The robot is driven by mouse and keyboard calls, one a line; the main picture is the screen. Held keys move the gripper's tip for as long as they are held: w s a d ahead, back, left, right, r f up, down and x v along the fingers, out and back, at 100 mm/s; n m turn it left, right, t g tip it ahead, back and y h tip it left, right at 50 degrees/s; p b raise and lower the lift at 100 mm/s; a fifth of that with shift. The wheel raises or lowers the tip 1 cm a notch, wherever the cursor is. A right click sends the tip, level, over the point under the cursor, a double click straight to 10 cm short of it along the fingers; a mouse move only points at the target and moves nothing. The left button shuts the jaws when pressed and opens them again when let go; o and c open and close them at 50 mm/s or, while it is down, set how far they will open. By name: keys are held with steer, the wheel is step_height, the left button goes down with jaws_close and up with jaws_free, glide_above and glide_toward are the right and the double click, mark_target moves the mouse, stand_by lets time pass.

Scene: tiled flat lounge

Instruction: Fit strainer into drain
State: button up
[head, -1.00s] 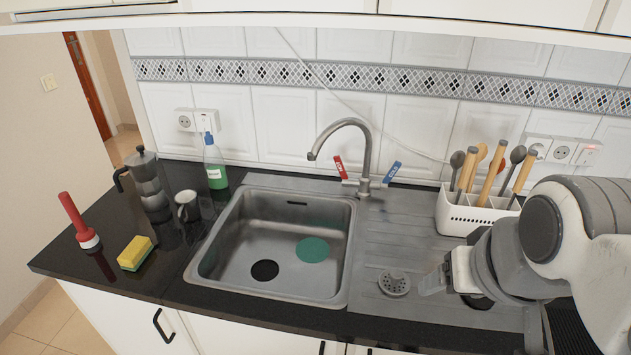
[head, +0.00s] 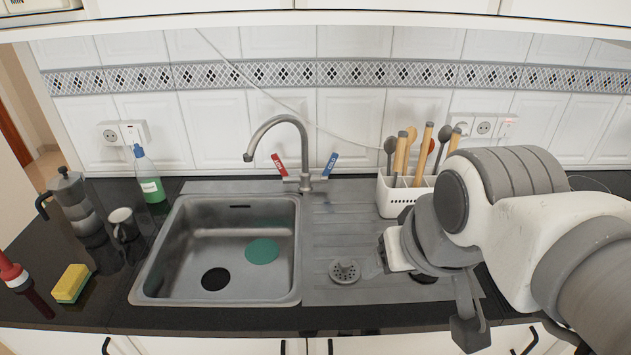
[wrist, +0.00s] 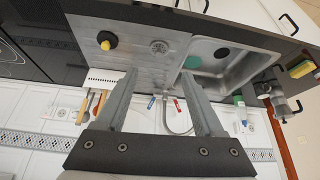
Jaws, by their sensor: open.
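The strainer (head: 344,271), a small grey perforated disc, lies on the ribbed steel drainboard right of the basin; the wrist view shows it too (wrist: 159,47). The drain (head: 215,279) is a dark round hole in the basin floor, front left of a flat green disc (head: 262,251). My gripper (wrist: 160,76) is open, its two fingers spread with nothing between them. In the wrist view, which is upside down, the strainer lies beyond the fingertips, apart from them. In the head view my arm is over the drainboard's right part and hides much of the gripper.
A tap (head: 295,150) arches behind the sink (head: 160,295). A yellow-and-black object (wrist: 107,40) sits near the strainer. Soap bottle (head: 150,180), mug (head: 123,223), moka pot (head: 75,205) and sponge (head: 72,283) stand left.

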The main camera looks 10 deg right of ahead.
steer(key=shift+o, duration=0.3)
steer(key=n+g+p, duration=0.6)
steer(key=n+p, duration=0.1)
steer(key=n, duration=1.3)
glide_above(346, 261)
step_height(346, 261, down, 10)
step_height(346, 261, down, 17)
steer(key=shift+f+p, duration=0.1)
steer(key=shift+p, duration=0.4)
jaws_close()
